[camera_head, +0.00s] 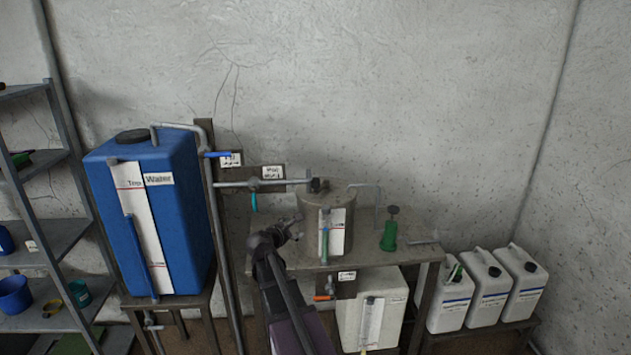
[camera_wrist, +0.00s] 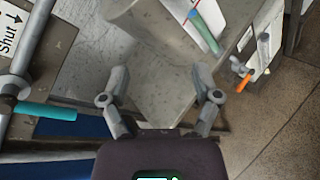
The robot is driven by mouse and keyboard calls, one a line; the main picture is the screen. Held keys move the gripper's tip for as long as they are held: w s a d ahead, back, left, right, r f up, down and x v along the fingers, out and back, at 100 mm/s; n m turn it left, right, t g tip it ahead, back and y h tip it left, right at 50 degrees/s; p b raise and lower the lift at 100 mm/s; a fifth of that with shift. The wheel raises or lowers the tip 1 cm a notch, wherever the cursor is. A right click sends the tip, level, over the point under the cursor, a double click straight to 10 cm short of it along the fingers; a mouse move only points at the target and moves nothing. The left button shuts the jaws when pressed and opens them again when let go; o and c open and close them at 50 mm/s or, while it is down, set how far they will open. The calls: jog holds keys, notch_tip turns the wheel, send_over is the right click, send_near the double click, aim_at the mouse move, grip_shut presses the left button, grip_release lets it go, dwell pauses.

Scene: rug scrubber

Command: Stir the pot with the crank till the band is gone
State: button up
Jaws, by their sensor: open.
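The pot (camera_head: 310,225) is a grey cylinder standing on the metal bench. Dark fittings sit on its top, and a thin bent grey rod (camera_head: 366,186), which looks like the crank, reaches out to its right. A white gauge panel (camera_head: 338,232) with a green and bluish tube (camera_head: 325,245) is on the pot's front; I cannot clearly tell a band in it. My gripper (camera_head: 293,230) is open and empty, in front and left of the pot. In the wrist view my gripper (camera_wrist: 160,82) has its fingers apart over the bench, with the pot (camera_wrist: 150,28) beyond.
A blue water tank (camera_head: 190,225) stands left, with a pipe (camera_head: 255,184) running toward the pot and a teal valve handle (camera_wrist: 45,111). A green bottle (camera_head: 389,234) is on the bench right of the pot. A white tank (camera_head: 392,315) sits below; white jugs (camera_head: 483,285) stand right.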

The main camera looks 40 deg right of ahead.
aim_at(314, 183)
jog(key=w+d+r+n+t+h, duration=0.2)
jog(key=d+r+n, duration=0.4)
jog(key=n, duration=0.3)
jog(key=shift+w+d+t, duration=0.6)
jog(key=shift+w, duration=0.55)
jog(key=shift+w+d, duration=0.1)
jog(key=x, duration=1.3)
jog(key=shift+w+d+r, duration=0.1)
jog(key=shift+d+r, duration=0.05)
jog(key=shift+d, duration=0.05)
